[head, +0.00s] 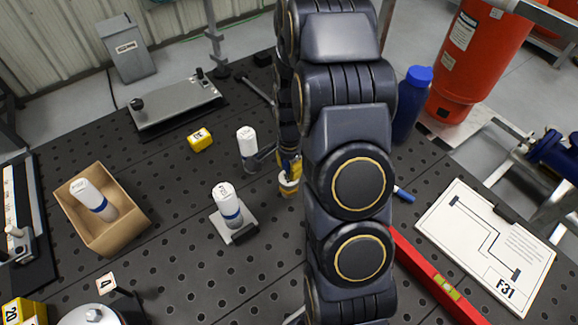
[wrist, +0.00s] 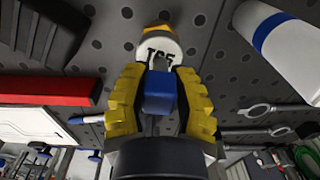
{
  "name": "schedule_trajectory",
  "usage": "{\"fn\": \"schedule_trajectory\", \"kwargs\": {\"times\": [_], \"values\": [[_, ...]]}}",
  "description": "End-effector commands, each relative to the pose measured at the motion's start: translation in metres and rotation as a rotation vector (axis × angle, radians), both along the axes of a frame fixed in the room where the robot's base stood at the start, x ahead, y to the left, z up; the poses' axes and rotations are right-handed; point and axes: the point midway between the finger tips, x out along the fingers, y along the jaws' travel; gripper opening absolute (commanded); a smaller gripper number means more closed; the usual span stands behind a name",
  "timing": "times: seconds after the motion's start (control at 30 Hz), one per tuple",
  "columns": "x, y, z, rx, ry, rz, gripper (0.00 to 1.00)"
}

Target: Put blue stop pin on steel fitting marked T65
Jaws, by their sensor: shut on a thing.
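My gripper (wrist: 158,100) is shut on the blue stop pin (wrist: 159,92), whose blocky blue part shows between the yellow fingers. The fitting marked T65 (wrist: 158,47) is just beyond the fingertips in the wrist view, with a pale lettered face and a yellow-orange part behind it. In the head view my gripper (head: 290,165) is right above the small yellow-and-white fitting (head: 288,186) on the perforated table. I cannot tell whether the pin touches the fitting. The pin's lower end is hidden, and my arm covers part of the area to the right.
White bottles stand left of the fitting, one behind (head: 247,150) and one on a metal plate (head: 228,207). A cardboard box (head: 125,222) holds another. A yellow block (head: 200,140), red level (head: 438,285), clipboard (head: 480,250) and blue bottle (head: 410,105) surround the area.

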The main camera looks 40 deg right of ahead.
Motion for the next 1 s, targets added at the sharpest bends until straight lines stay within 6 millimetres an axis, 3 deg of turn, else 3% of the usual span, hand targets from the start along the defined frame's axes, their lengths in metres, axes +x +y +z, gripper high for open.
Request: {"fn": "schedule_trajectory", "kwargs": {"times": [0.23,0.27,0.3,0.7,0.87,1.0], "values": [[0.0,0.0,-0.004,-0.001,0.0,0.0,0.0],[0.0,0.0,-0.004,-0.001,-0.001,0.0,0.37],[0.0,0.0,-0.004,-0.001,-0.001,0.0,0.5],[0.0,0.0,0.002,0.0,-0.001,0.0,0.5],[0.001,-0.001,0.025,-0.005,-0.008,0.001,0.5],[0.001,-0.001,0.057,-0.005,-0.008,0.001,0.5]]}}
